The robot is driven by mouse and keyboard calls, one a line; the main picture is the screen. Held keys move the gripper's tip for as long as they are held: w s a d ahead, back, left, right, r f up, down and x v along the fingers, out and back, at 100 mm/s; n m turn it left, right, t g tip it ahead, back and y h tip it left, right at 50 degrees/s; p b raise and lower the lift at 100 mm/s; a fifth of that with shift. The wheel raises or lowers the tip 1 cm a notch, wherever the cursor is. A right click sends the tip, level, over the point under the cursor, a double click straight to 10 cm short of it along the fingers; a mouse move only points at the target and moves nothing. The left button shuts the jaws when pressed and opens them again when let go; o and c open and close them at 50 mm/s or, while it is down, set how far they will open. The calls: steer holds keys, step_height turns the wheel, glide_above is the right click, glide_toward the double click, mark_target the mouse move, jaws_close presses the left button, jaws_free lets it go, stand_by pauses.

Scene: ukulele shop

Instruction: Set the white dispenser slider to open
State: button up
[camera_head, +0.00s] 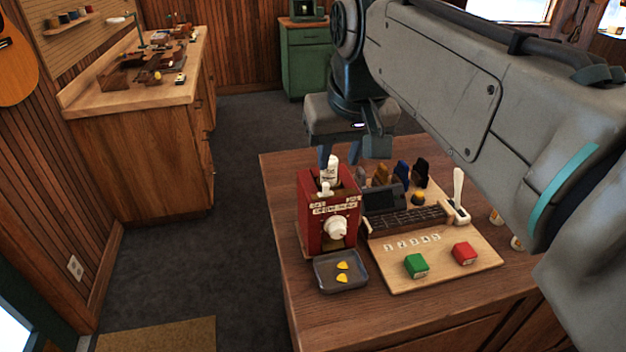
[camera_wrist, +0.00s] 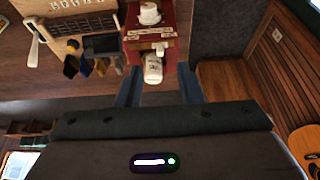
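The red dispenser (camera_head: 313,225) stands upright on the wooden table, with a white round knob (camera_head: 335,228) and white lettered labels on its front. A small white slider tab (camera_head: 325,189) sits at its top edge; the lettering is too small to read. A white bottle (camera_head: 331,170) stands at the top, behind the tab. In the wrist view the tab (camera_wrist: 161,48) and bottle (camera_wrist: 153,70) also show. My gripper (camera_wrist: 159,88) is open, its dark fingers either side of the bottle in that view. Whether they touch anything cannot be told.
A grey tray (camera_head: 326,286) with two yellow picks lies before the dispenser. To its right are a wooden board (camera_head: 440,262) with green (camera_head: 416,265) and red (camera_head: 464,253) blocks, a dark rack and a white-handled lever (camera_head: 458,195).

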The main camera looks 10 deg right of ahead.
mark_target(326, 184)
steer(key=x, duration=0.4)
steer(key=w+x, duration=0.1)
steer(key=x, duration=0.2)
steer(key=w+r+b+x, duration=0.1)
steer(key=x, duration=0.3)
steer(key=shift+w+f, duration=0.25)
steer(key=shift+f, duration=0.15)
